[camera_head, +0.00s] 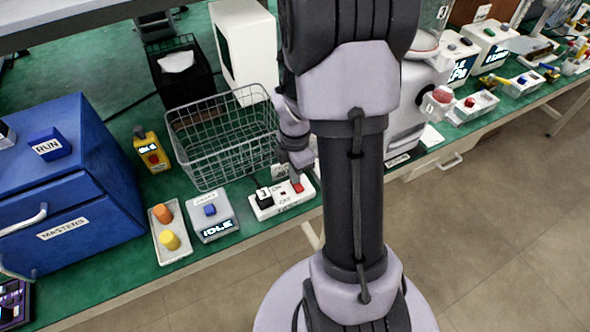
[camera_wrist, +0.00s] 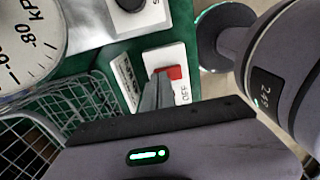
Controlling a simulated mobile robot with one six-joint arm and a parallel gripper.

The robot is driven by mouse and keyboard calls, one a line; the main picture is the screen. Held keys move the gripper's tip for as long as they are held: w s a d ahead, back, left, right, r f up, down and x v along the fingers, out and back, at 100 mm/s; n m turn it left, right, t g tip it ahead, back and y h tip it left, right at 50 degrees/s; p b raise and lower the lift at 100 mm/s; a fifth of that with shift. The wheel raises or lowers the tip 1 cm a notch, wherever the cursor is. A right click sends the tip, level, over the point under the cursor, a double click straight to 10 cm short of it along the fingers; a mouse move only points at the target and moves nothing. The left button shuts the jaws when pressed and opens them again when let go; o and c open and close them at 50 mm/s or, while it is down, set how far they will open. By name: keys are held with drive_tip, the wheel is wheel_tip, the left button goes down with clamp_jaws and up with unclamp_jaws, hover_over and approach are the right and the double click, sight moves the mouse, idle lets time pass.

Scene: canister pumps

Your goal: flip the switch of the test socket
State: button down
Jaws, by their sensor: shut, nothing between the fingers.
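The test socket is a white box (camera_head: 268,207) at the bench's front edge in the head view, with a black socket block at its left end and a red switch (camera_head: 297,186) at its right end. In the wrist view the red switch (camera_wrist: 174,72) sits on a white plate (camera_wrist: 160,57) with an OFF label beside it. My gripper (camera_wrist: 160,76) is shut and empty, its fingertips at the left side of the red switch. I cannot tell whether they touch it. In the head view my arm hides part of the area around the socket.
A wire basket (camera_head: 222,150) stands just behind the socket. A grey box reading IDLE (camera_head: 212,222) and a tray (camera_head: 163,252) with orange and yellow knobs are to its left. A round kPa gauge (camera_wrist: 28,45) shows in the wrist view. A blue cabinet (camera_head: 75,190) stands far left.

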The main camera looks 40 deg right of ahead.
sight(298, 185)
drive_tip(key=shift+f, duration=0.2)
idle(0.3)
drive_tip(key=shift+s+a+r+p, duration=0.1)
drive_tip(key=shift+s+r+p, duration=0.05)
drive_tip(key=shift+s, duration=0.2)
drive_tip(key=shift+s+a+r+p, duration=0.1)
drive_tip(key=shift+s+p, duration=0.05)
drive_tip(key=shift+s, duration=0.2)
drive_tip(key=shift+r, duration=0.25)
wheel_tip(298, 185, up, 14)
drive_tip(key=p, duration=0.8)
drive_tip(key=shift+f, duration=0.25)
